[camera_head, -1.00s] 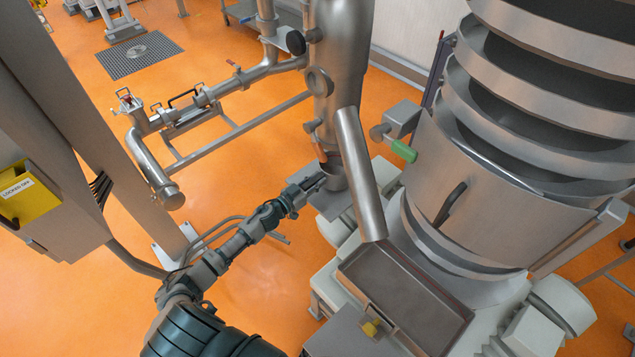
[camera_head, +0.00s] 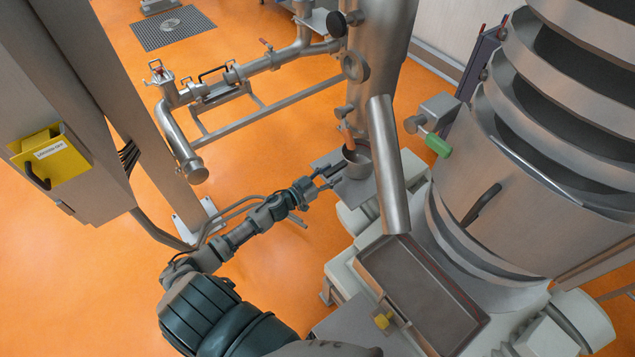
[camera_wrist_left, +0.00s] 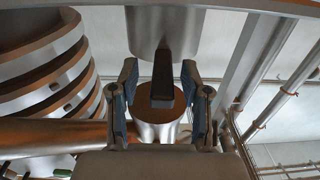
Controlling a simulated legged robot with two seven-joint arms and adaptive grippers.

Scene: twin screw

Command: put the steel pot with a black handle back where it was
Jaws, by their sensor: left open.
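The steel pot (camera_head: 357,167) stands upright on a grey plate (camera_head: 349,191) below the big vertical steel pipe, beside the slanted steel tube. My left gripper (camera_head: 330,177) is just to the left of the pot, with its fingers spread and a small gap to the pot. In the left wrist view the pot (camera_wrist_left: 157,128) is straight ahead. Its black handle (camera_wrist_left: 162,75) points toward me between the open fingers of the left gripper (camera_wrist_left: 159,80); I see no finger touching it. My right gripper is not in view.
The slanted steel tube (camera_head: 387,165) is close to the pot's right. A rectangular steel tray (camera_head: 412,307) lies in front of it. A spiral conveyor (camera_head: 540,170) fills the right side. Steel pipework (camera_head: 235,75) runs behind the arm. Orange floor is open at left.

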